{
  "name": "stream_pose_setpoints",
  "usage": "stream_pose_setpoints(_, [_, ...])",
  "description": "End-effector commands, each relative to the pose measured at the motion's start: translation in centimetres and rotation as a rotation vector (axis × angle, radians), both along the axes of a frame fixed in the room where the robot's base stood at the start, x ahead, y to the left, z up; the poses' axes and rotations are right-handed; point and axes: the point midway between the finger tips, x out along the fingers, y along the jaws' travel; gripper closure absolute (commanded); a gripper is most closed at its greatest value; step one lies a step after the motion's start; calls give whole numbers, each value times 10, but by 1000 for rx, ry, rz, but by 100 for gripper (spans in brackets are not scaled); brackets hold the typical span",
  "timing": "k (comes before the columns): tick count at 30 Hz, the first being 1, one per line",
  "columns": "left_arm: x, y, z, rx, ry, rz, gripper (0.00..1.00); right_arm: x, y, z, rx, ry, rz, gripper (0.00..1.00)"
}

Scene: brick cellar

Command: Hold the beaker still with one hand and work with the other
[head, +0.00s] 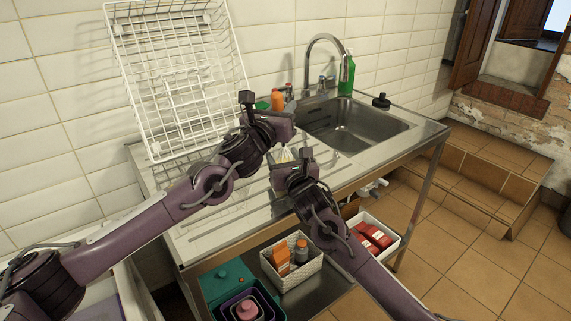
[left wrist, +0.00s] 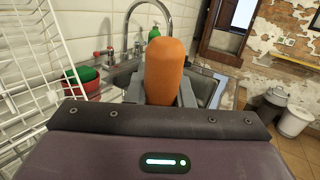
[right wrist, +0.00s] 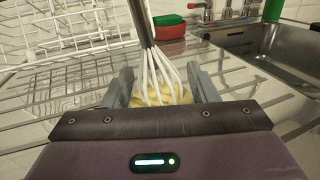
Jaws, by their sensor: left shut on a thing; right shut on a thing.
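My left gripper (head: 279,114) is shut on the orange handle of a whisk (head: 277,99). In the left wrist view the rounded orange handle (left wrist: 165,68) stands up between the fingers. In the right wrist view the pale wires of the whisk (right wrist: 158,72) reach down over yellowish contents. My right gripper (head: 286,162) is shut on the beaker (right wrist: 160,97), just below and in front of the left gripper. The beaker is mostly hidden by my fingers and palm. The depth of the wires inside it cannot be told.
A white wire rack (head: 170,75) leans on the tiled wall at left. The steel sink (head: 350,128) and tap (head: 325,38) lie behind at right, with a green bottle (head: 347,75). A red container (right wrist: 170,45) stands behind my grippers. Baskets (head: 292,275) fill the lower shelf.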

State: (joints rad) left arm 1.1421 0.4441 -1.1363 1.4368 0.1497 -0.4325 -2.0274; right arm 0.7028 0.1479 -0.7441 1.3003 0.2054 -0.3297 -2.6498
Motion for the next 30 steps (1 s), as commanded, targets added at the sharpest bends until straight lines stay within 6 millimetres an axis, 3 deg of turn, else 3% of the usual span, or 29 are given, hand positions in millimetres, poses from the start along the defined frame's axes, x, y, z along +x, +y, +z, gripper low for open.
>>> stream_pose_setpoints(30, [0,0,72,0,-1,0,100,0,1,-1,0,1,1,73])
